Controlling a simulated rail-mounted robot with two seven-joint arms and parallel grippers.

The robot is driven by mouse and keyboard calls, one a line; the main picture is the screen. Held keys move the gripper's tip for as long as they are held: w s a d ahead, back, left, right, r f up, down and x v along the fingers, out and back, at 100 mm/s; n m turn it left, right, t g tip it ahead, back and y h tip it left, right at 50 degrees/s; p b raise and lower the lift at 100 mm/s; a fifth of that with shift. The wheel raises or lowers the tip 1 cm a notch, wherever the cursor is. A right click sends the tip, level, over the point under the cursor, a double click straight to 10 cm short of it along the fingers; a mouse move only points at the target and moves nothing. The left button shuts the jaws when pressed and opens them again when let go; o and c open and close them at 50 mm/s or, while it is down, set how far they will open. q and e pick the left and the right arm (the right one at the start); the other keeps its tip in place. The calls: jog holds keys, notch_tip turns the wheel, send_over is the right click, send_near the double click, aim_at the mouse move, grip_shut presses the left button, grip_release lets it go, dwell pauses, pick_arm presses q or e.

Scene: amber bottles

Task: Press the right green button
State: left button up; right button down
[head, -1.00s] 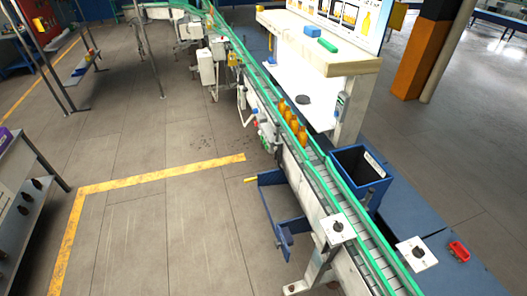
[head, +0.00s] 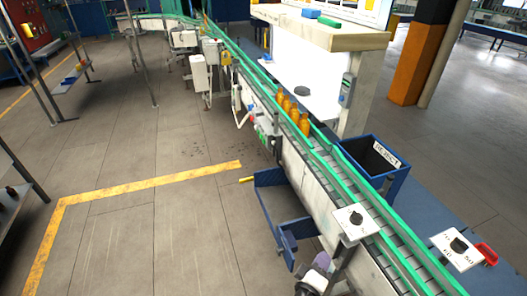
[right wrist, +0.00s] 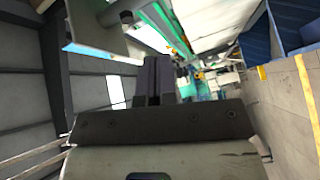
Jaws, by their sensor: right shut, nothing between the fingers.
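Small green parts (head: 275,128) show on the side of the conveyor, left of the bottles in the head view. They are too small to tell which one is the right green button. My right gripper (head: 319,264) is at the bottom of the head view, low beside the conveyor's near side and well apart from those green parts. In the right wrist view its dark fingers (right wrist: 153,80) are together and empty. My left gripper is not in view.
Amber bottles (head: 294,109) stand on the green-railed conveyor (head: 340,178). Boxes with black knobs (head: 355,218) flank its near end. A blue reject bin (head: 367,160) stands on its right.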

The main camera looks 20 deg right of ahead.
pick_arm(q)
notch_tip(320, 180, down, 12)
jog(key=b, duration=1)
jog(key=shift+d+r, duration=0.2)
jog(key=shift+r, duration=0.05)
pick_arm(e)
jog(key=w+a+f+m+y, duration=0.1)
jog(key=w+a+f+m, duration=0.2)
jog(key=f, duration=0.6)
jog(key=shift+w+a+m, duration=0.25)
jog(key=shift+a+m, duration=0.1)
jog(key=shift+m, duration=0.25)
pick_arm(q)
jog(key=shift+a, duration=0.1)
